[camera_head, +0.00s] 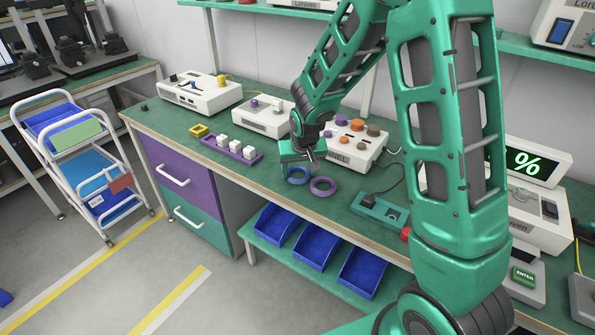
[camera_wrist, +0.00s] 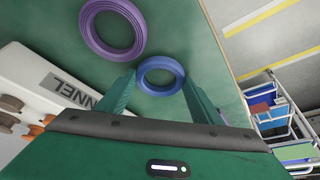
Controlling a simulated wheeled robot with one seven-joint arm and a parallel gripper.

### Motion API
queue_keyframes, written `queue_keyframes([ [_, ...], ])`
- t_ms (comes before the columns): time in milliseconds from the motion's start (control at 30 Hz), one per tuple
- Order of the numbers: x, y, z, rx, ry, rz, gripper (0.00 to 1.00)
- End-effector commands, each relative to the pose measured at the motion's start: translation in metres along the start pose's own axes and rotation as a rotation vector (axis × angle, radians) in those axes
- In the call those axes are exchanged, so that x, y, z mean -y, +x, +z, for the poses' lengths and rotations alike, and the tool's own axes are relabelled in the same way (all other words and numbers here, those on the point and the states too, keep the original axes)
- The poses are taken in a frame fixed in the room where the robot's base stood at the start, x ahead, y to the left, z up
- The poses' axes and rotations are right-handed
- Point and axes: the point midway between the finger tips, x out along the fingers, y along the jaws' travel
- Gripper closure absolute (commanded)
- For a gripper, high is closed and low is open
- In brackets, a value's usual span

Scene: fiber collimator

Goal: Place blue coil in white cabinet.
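The blue coil (camera_head: 299,181) lies flat on the green workbench. In the wrist view the blue coil (camera_wrist: 161,91) is between and just beyond the fingertips. My gripper (camera_head: 303,164) is over the coil in the head view and hides part of it. My gripper (camera_wrist: 159,79) is open, one finger on each side of the coil, with nothing held. I cannot tell if the fingers touch the coil. No white cabinet can be clearly made out; the drawer unit (camera_head: 186,187) under the bench has purple and green fronts with white handles.
A purple coil (camera_head: 322,193) lies right beside the blue one. A white device with knobs (camera_head: 352,158) stands behind. A purple holder with white blocks (camera_head: 232,150) is to the left. Blue bins (camera_head: 316,247) sit on the lower shelf; a white trolley (camera_head: 50,155) stands left.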

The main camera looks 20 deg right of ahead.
Motion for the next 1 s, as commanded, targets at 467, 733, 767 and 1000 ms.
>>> queue_keyframes([
  [467, 0.0, -0.004, -0.001, 0.0, 0.0, 0.0, 0.22],
  [733, 0.0, -0.041, -0.002, -0.003, 0.0, -0.001, 0.22],
  [767, 0.0, -0.047, -0.002, -0.004, 0.0, -0.002, 0.22],
  [1000, 0.0, -0.089, -0.001, -0.003, 0.001, -0.001, 0.22],
])
